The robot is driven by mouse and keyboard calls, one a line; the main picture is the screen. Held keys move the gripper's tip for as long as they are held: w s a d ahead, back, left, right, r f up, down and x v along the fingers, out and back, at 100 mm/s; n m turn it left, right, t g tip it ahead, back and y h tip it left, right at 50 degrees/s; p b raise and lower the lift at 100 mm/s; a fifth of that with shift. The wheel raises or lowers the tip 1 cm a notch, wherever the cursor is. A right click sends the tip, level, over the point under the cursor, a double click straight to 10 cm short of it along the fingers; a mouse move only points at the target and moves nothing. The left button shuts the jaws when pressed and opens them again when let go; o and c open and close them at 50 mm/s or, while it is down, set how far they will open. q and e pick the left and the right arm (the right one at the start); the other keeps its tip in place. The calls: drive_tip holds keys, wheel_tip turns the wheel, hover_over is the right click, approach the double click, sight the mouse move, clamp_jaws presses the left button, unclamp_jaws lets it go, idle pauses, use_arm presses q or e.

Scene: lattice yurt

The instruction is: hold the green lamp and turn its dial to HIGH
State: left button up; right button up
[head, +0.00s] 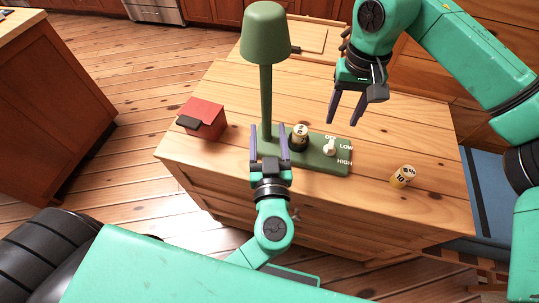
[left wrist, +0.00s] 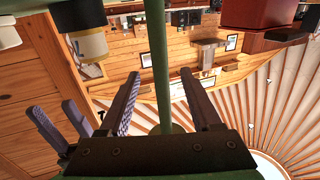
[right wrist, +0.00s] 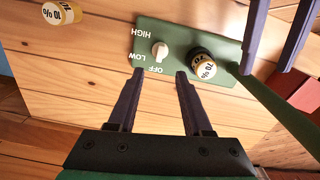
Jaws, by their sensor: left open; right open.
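The green lamp has a shade (head: 266,35), a thin post (head: 266,100) and a flat base (head: 318,163) on the wooden chest top. Its white dial (head: 329,149) sits on the base among the OFF, LOW and HIGH marks and appears to point at OFF; it also shows in the right wrist view (right wrist: 160,50). My left gripper (head: 269,136) is open, low at the post. In the left wrist view the post (left wrist: 160,75) shows between its fingers; I cannot tell whether they touch it. My right gripper (head: 346,121) is open and empty, above and behind the dial.
A dark-banded can (head: 299,139) stands on the lamp base between post and dial. A red box (head: 204,117) is at the left. Bare wood lies between base and pale can.

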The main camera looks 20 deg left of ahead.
sight(332, 144)
use_arm(q)
drive_tip(key=x, duration=0.6)
drive_tip(key=shift+s, duration=0.1)
clamp_jaws()
drive_tip(key=shift+f, duration=0.15)
idle(2.1)
use_arm(e)
drive_tip(key=shift+c, duration=0.4)
drive_tip(key=shift+m, duration=0.7)
wheel_tip(332, 144, down, 10)
drive_tip(key=shift+r, duration=0.15)
